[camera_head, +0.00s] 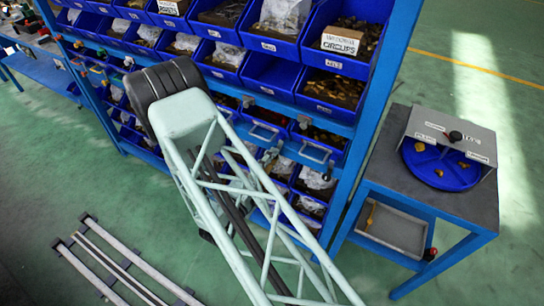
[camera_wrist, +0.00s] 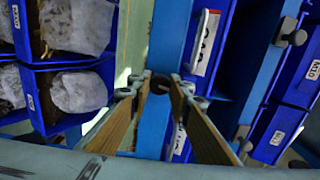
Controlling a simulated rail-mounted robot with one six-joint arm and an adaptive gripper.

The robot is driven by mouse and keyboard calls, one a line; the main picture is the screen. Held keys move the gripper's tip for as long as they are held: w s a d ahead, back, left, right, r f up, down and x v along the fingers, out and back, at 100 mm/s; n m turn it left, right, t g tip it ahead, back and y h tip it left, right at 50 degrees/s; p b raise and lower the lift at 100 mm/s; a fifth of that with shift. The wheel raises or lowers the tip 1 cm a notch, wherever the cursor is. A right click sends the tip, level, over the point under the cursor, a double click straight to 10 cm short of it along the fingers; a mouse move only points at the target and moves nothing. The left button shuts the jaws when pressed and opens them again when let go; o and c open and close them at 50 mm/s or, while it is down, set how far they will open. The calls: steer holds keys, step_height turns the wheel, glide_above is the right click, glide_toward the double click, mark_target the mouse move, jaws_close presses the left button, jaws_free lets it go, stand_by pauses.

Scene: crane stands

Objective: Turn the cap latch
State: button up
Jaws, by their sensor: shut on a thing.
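My gripper (camera_wrist: 161,84) shows in the wrist view, its two wood-coloured fingers coming together at the tips. They are shut on a dark rounded piece (camera_wrist: 160,85) in front of a blue upright (camera_wrist: 170,35). This may be the cap latch; the fingertips hide much of it, and I cannot tell how far it is turned. In the head view, my arm covers part of the rack and my gripper is not visible. Small metal latches (camera_head: 248,101) and (camera_head: 303,121) show on the rack there. Another latch with a dark knob (camera_wrist: 290,32) is at the right of the wrist view.
The blue rack (camera_head: 384,75) holds several blue bins with bagged parts. A side table (camera_head: 455,200) at the right carries a round blue tray (camera_head: 440,178). Grey rails (camera_head: 95,268) lie on the green floor at lower left. Floor at upper right is clear.

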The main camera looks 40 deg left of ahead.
steer(key=shift+n, duration=1.1)
steer(key=shift+p, duration=0.3)
steer(key=o, duration=0.8)
steer(key=shift+o, duration=0.2)
steer(key=shift+s, duration=0.15)
steer(key=s+d, duration=0.1)
steer(key=s, duration=1)
steer(key=shift+s+d, duration=0.25)
steer(key=shift+s, duration=0.1)
